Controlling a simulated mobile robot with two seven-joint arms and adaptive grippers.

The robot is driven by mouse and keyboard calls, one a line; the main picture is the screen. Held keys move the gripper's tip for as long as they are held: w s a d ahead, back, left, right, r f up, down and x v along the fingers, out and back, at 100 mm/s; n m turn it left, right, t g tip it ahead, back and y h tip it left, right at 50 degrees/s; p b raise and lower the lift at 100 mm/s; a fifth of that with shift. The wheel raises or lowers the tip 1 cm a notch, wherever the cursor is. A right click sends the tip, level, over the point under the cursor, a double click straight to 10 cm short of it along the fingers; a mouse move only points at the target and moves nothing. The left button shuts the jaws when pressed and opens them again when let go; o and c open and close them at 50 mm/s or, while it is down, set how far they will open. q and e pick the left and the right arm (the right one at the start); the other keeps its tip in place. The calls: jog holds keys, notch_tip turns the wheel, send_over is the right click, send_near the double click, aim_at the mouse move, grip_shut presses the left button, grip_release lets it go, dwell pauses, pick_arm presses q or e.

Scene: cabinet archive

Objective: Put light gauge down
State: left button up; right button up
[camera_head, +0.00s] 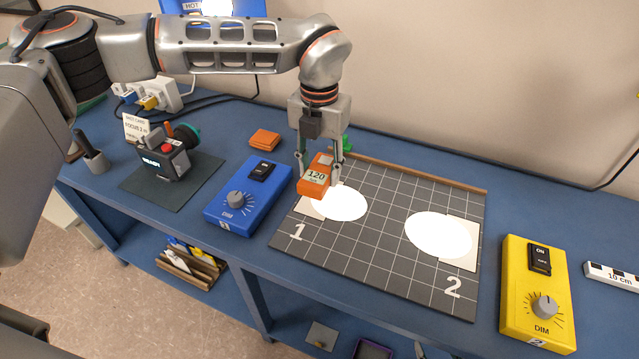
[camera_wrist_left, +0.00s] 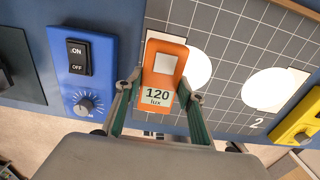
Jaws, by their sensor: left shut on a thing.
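The light gauge (camera_head: 315,178) is an orange block with a pale display reading 120. In the left wrist view the gauge (camera_wrist_left: 160,78) shows "120 lux" and a pale square sensor patch. My left gripper (camera_head: 318,172) is shut on it, pointing down, at the left side of the gridded mat (camera_head: 390,200), by the bright spot marked 1 (camera_head: 342,203). I cannot tell whether the gauge touches the mat. A second bright spot (camera_head: 438,234) lies by the number 2. My right gripper is not in view.
A blue dimmer box (camera_head: 222,211) stands left of the mat and a yellow dimmer box (camera_head: 531,311) right of it. An orange stack (camera_head: 264,139) lies behind the blue box. A READY device (camera_head: 166,160) stands further left. The mat's middle is clear.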

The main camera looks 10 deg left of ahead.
aim_at(319, 171)
pick_arm(q)
jog(key=shift+f, duration=2.3)
jog(key=shift+f, duration=0.2)
jog(key=o, duration=1.3)
notch_tip(319, 171, up, 12)
jog(key=shift+r, duration=0.2)
